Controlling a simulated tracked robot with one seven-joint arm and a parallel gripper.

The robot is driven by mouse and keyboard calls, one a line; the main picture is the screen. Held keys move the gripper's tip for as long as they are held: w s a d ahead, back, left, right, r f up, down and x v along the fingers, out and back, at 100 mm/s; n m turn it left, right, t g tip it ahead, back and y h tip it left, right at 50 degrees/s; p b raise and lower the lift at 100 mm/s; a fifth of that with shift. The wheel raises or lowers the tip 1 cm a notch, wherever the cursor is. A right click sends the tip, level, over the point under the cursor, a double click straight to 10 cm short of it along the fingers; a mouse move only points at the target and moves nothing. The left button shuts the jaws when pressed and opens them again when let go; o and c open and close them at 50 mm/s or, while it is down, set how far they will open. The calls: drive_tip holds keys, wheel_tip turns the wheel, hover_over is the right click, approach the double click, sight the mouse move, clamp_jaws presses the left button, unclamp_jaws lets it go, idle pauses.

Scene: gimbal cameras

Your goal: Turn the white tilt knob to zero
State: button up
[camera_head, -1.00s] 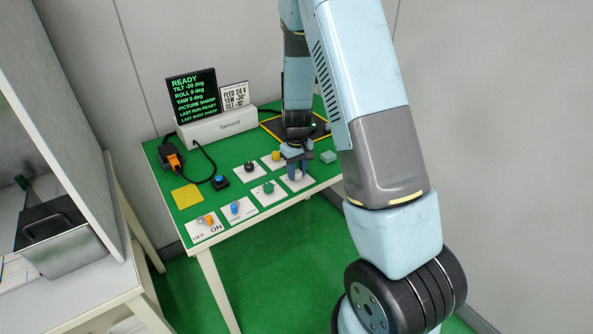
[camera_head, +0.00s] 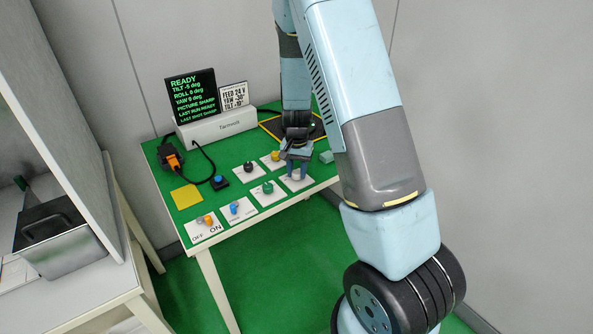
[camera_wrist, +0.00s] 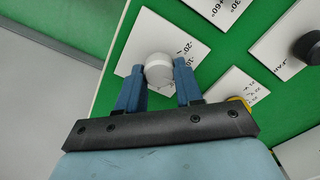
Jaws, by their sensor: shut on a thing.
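The white tilt knob (camera_wrist: 158,70) sits between my gripper's two blue fingers in the wrist view, on a white card with angle marks (camera_wrist: 195,52). My gripper (camera_wrist: 159,82) is shut on it, with a finger on either side. In the head view my gripper (camera_head: 297,166) points down at the right front of the green table, and the knob (camera_head: 297,175) is mostly hidden under it. The display (camera_head: 192,96) reads READY, with TILT about -5 deg, ROLL 0 and YAW 0.
Other knobs stand close by: a green one (camera_head: 268,187), a black one (camera_head: 249,166), a yellow one (camera_head: 276,156) and a blue one (camera_head: 234,208). A green block (camera_head: 326,157) lies right of my gripper. An orange switch (camera_head: 208,221) is at the front left.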

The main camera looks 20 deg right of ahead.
sight(296, 171)
drive_tip(key=shift+a+m, duration=0.2)
drive_tip(key=shift+m, duration=0.3)
drive_tip(key=o, duration=1)
drive_tip(key=shift+d, duration=0.1)
drive_tip(key=shift+o, duration=0.2)
wheel_tip(296, 171, up, 14)
drive_tip(key=shift+f, duration=0.15)
